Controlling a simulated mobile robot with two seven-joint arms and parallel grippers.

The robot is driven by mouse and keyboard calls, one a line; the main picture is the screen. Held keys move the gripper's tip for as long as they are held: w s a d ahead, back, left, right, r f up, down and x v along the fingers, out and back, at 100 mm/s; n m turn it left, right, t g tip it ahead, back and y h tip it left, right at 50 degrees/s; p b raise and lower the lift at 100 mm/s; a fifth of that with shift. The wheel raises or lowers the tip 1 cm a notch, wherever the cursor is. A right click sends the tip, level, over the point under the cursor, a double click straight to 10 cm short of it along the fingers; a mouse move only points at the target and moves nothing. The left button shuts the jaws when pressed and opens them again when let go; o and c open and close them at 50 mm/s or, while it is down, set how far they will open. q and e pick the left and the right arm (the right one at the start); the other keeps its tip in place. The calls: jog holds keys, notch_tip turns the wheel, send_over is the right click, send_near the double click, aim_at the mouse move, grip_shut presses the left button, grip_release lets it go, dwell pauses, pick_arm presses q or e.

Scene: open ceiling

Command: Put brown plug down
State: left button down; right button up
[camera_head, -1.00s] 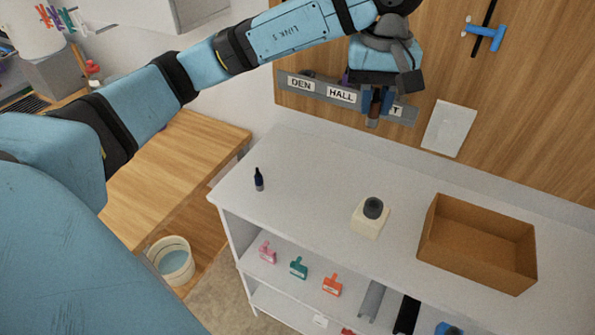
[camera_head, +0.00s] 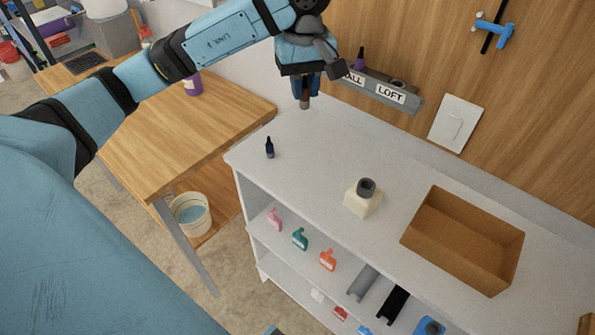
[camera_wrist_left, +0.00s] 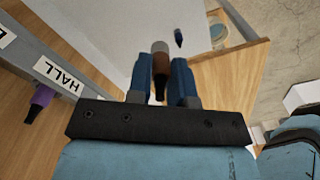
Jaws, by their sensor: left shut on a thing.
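My left gripper (camera_head: 305,90) is shut on the brown plug (camera_head: 305,102), which hangs tip down over the back left corner of the white shelf top (camera_head: 320,150). I cannot tell whether its tip touches the top. In the left wrist view the brown plug (camera_wrist_left: 160,62) sits between the two blue fingers of the gripper (camera_wrist_left: 161,80). A dark blue plug (camera_head: 269,149) stands upright on the shelf top, apart from the gripper. My right gripper is not in view.
A grey labelled rail (camera_head: 375,85) on the wooden wall holds a purple plug (camera_head: 359,60). The top around the dark blue plug is clear.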

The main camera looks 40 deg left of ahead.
pick_arm(q)
jog(key=shift+s+a+f, duration=0.1)
jog(key=shift+a, duration=0.05)
jog(key=shift+a+f, duration=0.1)
jog(key=shift+f, duration=0.25)
notch_tip(320, 180, down, 19)
jog(key=shift+f+p, duration=0.1)
jog(key=shift+p, duration=0.5)
jog(key=shift+f, duration=0.2)
jog(key=c, duration=1.5)
grip_release()
jog(key=shift+b, duration=0.3)
jog(key=o, duration=0.5)
jog(key=shift+c, duration=0.2)
